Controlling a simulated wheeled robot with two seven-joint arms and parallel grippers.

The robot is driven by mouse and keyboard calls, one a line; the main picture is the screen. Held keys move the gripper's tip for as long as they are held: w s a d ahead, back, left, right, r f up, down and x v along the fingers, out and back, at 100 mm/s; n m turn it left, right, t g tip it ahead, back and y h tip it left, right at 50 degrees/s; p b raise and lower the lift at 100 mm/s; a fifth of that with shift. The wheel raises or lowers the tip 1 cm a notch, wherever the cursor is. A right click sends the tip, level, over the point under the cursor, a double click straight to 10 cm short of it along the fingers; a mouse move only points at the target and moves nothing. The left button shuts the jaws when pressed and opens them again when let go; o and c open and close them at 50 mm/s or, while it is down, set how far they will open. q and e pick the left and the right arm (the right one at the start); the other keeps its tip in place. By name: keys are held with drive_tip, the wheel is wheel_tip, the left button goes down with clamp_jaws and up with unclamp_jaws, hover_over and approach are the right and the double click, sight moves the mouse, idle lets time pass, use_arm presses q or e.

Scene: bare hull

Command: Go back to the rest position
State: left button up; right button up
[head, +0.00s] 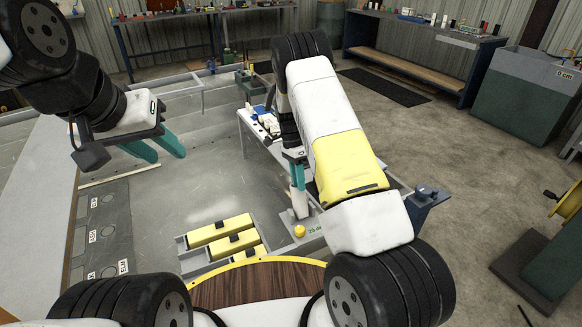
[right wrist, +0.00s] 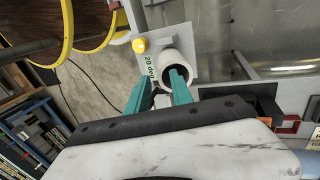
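My left gripper (head: 157,147) is at the upper left in the head view, its two teal fingers apart and empty above the grey surface. My right gripper (head: 296,168) is partly hidden behind my right arm. In the right wrist view its teal fingers (right wrist: 160,84) are spread apart. A white hollow cylinder (head: 298,201) stands below it on a grey fixture labelled "20 deg". In the right wrist view, one fingertip overlaps the mouth of the white cylinder (right wrist: 170,58); I cannot tell whether it touches or enters it.
A yellow knob (head: 299,231) sits beside the cylinder. Yellow blocks (head: 221,229) lie in a grey holder in front. A labelled dark panel (head: 103,233) is at left. A white-topped table (head: 262,131) with small items stands behind my right arm. Open floor lies to the right.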

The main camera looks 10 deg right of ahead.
idle(0.3)
drive_tip(key=s+r+n+t+y, duration=0.25)
drive_tip(key=s+r, duration=0.25)
drive_tip(key=r, duration=0.9)
drive_tip(key=s+r+n+t+y, duration=0.15)
drive_tip(key=s+r+n, duration=0.3)
drive_tip(key=r, duration=0.85)
drive_tip(key=s+r+n+t, duration=0.3)
drive_tip(key=s+r+n, duration=0.1)
drive_tip(key=s, duration=0.5)
drive_tip(key=s+r+n+t, duration=0.3)
drive_tip(key=s+r+n, duration=0.1)
drive_tip(key=s, duration=0.6)
drive_tip(key=shift+s+a+r+h, duration=0.25)
drive_tip(key=shift+a+r+h, duration=0.05)
drive_tip(key=shift+a+r, duration=0.1)
